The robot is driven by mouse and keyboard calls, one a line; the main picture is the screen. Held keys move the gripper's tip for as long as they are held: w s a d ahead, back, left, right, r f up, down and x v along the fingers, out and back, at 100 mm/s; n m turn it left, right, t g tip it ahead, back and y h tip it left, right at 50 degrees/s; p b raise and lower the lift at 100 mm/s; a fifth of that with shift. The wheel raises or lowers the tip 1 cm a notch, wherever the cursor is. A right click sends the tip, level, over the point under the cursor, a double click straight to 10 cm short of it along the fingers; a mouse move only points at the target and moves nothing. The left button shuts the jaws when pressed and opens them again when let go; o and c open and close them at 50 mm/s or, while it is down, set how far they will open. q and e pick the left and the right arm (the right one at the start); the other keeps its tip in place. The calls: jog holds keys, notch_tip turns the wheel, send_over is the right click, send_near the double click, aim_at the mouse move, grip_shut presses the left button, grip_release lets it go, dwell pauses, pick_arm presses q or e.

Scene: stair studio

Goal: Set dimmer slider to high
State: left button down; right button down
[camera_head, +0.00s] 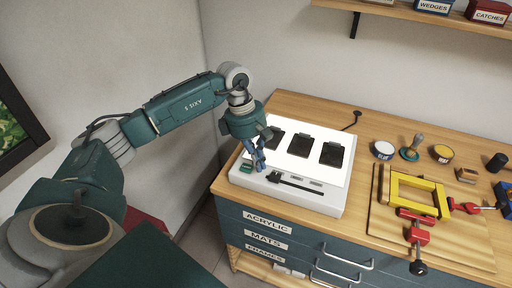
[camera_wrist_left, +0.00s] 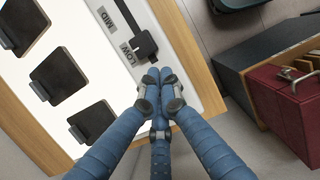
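The dimmer slider has a black knob (camera_head: 274,177) on a dark track on the front strip of a white light box (camera_head: 310,199). In the left wrist view the knob (camera_wrist_left: 145,44) sits beside the LOW label, and the track runs up past MID. My left gripper (camera_head: 261,167) is over the front left part of the box, just left of the knob. In the wrist view its blue fingers (camera_wrist_left: 158,76) are drawn together beside the knob's low end, with nothing visible between them. Whether they touch the knob is unclear. My right gripper is out of view.
The lit panel carries three dark clipped plates (camera_head: 332,154). A small green item (camera_head: 246,166) is on the box's left front corner. Tins, a yellow frame (camera_head: 416,191) and red clamps (camera_head: 416,233) lie to the right on the wooden bench. A shelf (camera_head: 400,12) hangs above.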

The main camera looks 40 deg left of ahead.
aim_at(304, 190)
pick_arm(q)
jog(key=shift+w+d+f, duration=0.1)
jog(key=shift+d+f, duration=0.05)
jog(key=shift+f, duration=0.45)
jog(key=shift+d+f, duration=0.1)
jog(key=shift+f, duration=0.2)
jog(key=shift+s+f, duration=0.15)
jog(key=shift+s, duration=0.05)
jog(key=shift+w+d+f, duration=0.1)
jog(key=shift+w, duration=0.05)
jog(key=w+d+b, duration=0.1)
jog(key=d, duration=0.3)
jog(key=w+d+b, duration=0.1)
jog(key=d, duration=0.6)
jog(key=shift+w+d+b, duration=0.35)
jog(key=shift+w+b, duration=0.05)
jog(key=shift+d, duration=0.4)
